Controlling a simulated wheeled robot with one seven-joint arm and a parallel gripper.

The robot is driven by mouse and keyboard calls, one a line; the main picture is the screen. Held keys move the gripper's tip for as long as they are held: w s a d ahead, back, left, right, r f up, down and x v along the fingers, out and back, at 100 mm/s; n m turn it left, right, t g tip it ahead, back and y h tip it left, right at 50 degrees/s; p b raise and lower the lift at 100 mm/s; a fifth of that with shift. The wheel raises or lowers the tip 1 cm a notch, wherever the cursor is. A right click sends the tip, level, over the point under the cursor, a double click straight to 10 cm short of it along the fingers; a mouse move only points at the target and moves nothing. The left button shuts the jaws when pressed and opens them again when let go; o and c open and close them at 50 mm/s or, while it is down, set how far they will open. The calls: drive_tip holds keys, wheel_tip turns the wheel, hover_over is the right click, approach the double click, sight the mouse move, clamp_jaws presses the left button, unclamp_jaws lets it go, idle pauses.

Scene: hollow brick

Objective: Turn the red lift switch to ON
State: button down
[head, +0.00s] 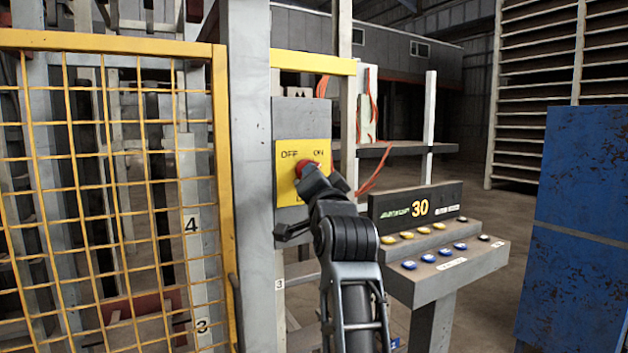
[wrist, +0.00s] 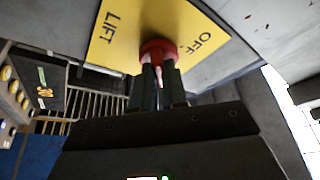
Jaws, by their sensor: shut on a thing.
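The red lift switch (head: 307,166) sits on a yellow plate (head: 287,172) marked OFF at upper left and ON at upper right, on a grey box. My gripper (head: 309,181) reaches it from the front and below and hides much of the knob. In the wrist view the red switch (wrist: 158,47) is between my gripper's fingers (wrist: 157,82), which are shut on it. The yellow plate (wrist: 125,38) shows the words LIFT and OFF there. I cannot tell which way the switch points.
A yellow mesh gate (head: 110,190) and a grey post (head: 250,160) stand left of the switch box. A control console (head: 440,255) with several coloured buttons and a sign reading 30 stands to the right. A blue cabinet (head: 575,220) is at the far right.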

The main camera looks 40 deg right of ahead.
drive_tip(key=c, duration=1.2)
unclamp_jaws()
drive_tip(key=shift+o, duration=0.2)
drive_tip(key=b+v, duration=0.2)
drive_tip(key=v, duration=0.5)
drive_tip(key=shift+s+a+f, duration=0.15)
drive_tip(key=shift+s, duration=0.15)
